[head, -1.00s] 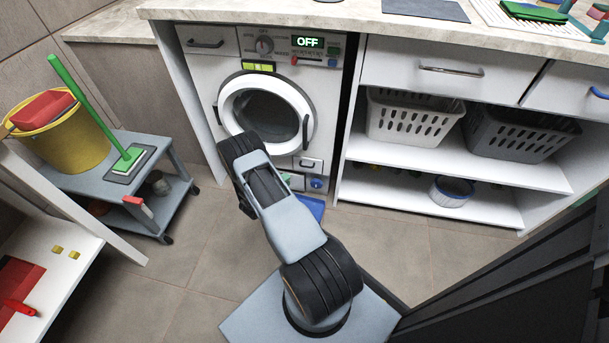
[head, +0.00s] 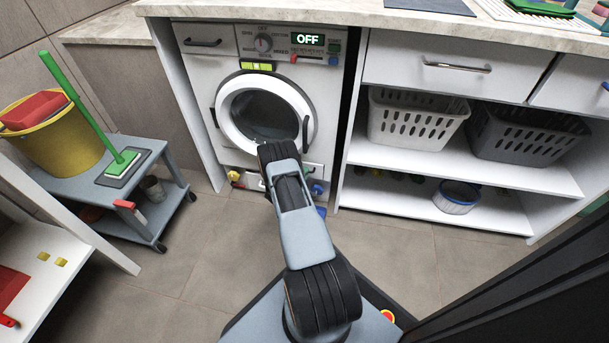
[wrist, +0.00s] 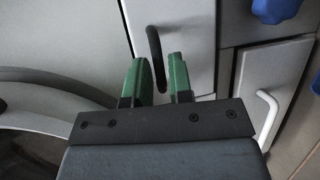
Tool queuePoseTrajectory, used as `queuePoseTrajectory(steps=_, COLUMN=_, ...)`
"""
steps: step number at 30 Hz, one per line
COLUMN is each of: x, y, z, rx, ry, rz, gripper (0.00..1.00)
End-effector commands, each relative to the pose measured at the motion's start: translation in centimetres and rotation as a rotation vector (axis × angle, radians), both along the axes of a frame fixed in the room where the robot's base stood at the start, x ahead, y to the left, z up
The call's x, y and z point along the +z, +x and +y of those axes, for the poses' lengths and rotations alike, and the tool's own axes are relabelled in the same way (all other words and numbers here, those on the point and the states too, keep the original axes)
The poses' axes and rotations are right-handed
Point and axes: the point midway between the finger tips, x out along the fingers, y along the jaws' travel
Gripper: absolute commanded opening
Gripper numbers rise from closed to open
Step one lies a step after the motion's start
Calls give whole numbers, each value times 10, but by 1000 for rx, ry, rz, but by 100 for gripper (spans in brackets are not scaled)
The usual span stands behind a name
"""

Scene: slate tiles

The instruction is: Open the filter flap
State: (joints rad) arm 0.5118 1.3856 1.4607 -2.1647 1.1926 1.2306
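The washing machine (head: 222,60) stands at the back, its display reading OFF. In the wrist view my gripper (wrist: 158,64) is open, its two green fingers apart. A white flap (wrist: 188,30) with a black bar handle (wrist: 156,52) is just ahead; the handle's lower end lies between the fingertips in the picture. I cannot tell whether they touch it. A second flap (wrist: 285,75) with a white handle (wrist: 267,112) is to the right. Both look shut; the frames do not show which is the filter flap. In the head view my arm covers most of this low area.
The round door (head: 226,115) is closed; its rim (wrist: 50,85) is at lower left in the wrist view. A blue knob (wrist: 276,8) is near the flaps. A cart (head: 150,205) stands left, shelves (head: 430,165) right. The floor between is clear.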

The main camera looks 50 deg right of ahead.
Motion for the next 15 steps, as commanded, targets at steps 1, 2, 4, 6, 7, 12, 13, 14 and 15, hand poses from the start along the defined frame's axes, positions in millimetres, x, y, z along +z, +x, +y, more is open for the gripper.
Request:
queuePoseTrajectory(steps=1, x=-1, y=0, z=-2, rx=0, ry=0, rz=0, gripper=20)
queuePoseTrajectory(steps=2, x=-1, y=1, z=-3, rx=0, ry=0, rz=0, gripper=20)
queuePoseTrajectory(steps=4, x=-1, y=1, z=-5, rx=1, ry=-1, rz=0, gripper=20)
queuePoseTrajectory(steps=6, x=-1, y=1, z=-6, rx=0, ry=-1, rz=1, gripper=20)
queuePoseTrajectory(steps=7, x=-1, y=1, z=-6, rx=1, ry=-1, rz=1, gripper=20)
queuePoseTrajectory(steps=12, x=-1, y=1, z=-6, rx=0, ry=0, rz=1, gripper=20)
queuePoseTrajectory(steps=13, x=-1, y=1, z=-6, rx=0, ry=0, rz=1, gripper=18)
queuePoseTrajectory(steps=14, x=-1, y=1, z=-6, rx=0, ry=0, rz=1, gripper=16)
queuePoseTrajectory(steps=15, x=-1, y=1, z=-6, rx=0, ry=0, rz=1, gripper=12)
